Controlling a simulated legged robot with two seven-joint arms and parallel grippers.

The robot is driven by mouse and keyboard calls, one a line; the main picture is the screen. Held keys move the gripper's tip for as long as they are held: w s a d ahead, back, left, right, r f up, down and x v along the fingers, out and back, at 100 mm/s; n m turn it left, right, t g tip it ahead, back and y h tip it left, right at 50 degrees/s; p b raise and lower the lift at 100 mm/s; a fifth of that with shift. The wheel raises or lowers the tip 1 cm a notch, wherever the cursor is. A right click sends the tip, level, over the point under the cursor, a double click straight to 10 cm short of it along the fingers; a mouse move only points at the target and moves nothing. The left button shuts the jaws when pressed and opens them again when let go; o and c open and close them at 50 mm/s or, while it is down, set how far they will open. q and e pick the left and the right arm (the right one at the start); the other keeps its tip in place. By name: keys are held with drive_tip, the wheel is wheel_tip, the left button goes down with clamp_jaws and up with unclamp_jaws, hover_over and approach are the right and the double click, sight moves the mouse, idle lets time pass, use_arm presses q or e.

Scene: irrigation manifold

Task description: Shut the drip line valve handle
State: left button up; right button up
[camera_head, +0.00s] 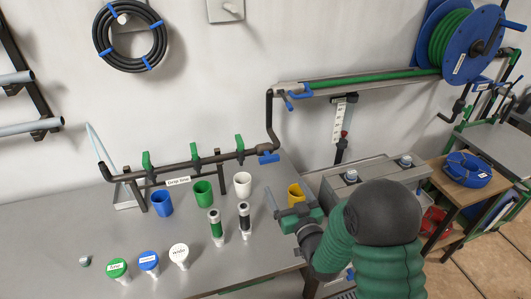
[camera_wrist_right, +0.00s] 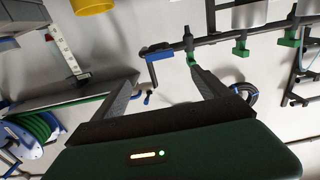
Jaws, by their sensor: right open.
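The manifold pipe (camera_head: 205,161) runs along the wall behind the bench, with a "Drip line" label (camera_head: 178,181) below its left part. Three green handles stand up on it, the left one (camera_head: 147,160), the middle one (camera_head: 195,154) and the right one (camera_head: 240,148). A blue handle (camera_head: 268,158) sits at the pipe's right end; it also shows in the right wrist view (camera_wrist_right: 151,68). I cannot tell for sure which handle the label belongs to. My right gripper (camera_head: 282,205) is open and empty, in front of and below the blue handle, apart from it. My left gripper is out of view.
Blue (camera_head: 161,203), green (camera_head: 202,192), white (camera_head: 242,184) and yellow (camera_head: 295,194) cups stand on the bench (camera_head: 215,260). A grey box (camera_head: 365,180) is at the right.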

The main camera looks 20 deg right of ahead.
sight(270, 159)
drive_tip(key=w, duration=0.5)
drive_tip(key=w+p, duration=0.1)
drive_tip(key=w, duration=1)
drive_tip(key=shift+a, duration=0.35)
drive_tip(key=shift+w+f, duration=0.1)
drive_tip(key=shift+w, duration=0.15)
drive_tip(key=shift+s, duration=0.1)
drive_tip(key=c, duration=1.4)
